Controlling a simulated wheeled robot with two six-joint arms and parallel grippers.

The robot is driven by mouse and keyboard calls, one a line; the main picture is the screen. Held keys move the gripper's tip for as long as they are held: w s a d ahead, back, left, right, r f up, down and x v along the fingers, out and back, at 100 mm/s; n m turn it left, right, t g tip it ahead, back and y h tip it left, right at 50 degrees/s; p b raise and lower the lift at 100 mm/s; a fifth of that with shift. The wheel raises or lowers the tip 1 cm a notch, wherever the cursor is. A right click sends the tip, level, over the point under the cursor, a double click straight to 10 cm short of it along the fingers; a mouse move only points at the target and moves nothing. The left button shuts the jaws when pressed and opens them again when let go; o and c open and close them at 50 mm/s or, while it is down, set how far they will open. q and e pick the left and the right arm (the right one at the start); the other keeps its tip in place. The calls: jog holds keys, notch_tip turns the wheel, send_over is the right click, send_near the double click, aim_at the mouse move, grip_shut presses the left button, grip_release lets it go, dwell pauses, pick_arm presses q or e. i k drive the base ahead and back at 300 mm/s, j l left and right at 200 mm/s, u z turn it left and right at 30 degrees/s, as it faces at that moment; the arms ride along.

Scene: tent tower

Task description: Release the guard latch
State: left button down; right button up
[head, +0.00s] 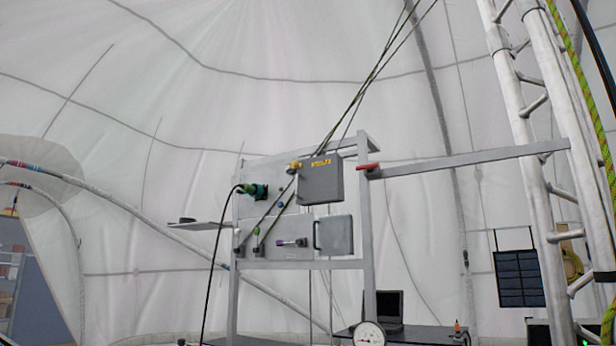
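A grey frame (366,230) carries several panels and boxes. A grey box with a yellow label (320,182) is at its upper middle, with a small yellow-orange part (295,166) at its left edge. A red handle-like part (368,167) is on the right post, where a grey bar meets it. I cannot tell which of these parts is the guard latch. A lower grey box or cover with a handle (335,235) is beside a small purple-tipped part (293,242). Neither of my grippers is in view.
A green connector with a black cable (252,190) is on the left of the frame. Ropes run up from the panels. A lattice tower (540,160) stands at right. A dark table with a laptop (390,306) and round gauge (369,333) is below.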

aim_at(295, 164)
jog(key=i+j+z, duration=0.1)
jog(key=i+j, duration=0.2)
jog(key=i+j+z, duration=0.15)
jog(key=i+j, duration=0.15)
jog(key=i, duration=0.25)
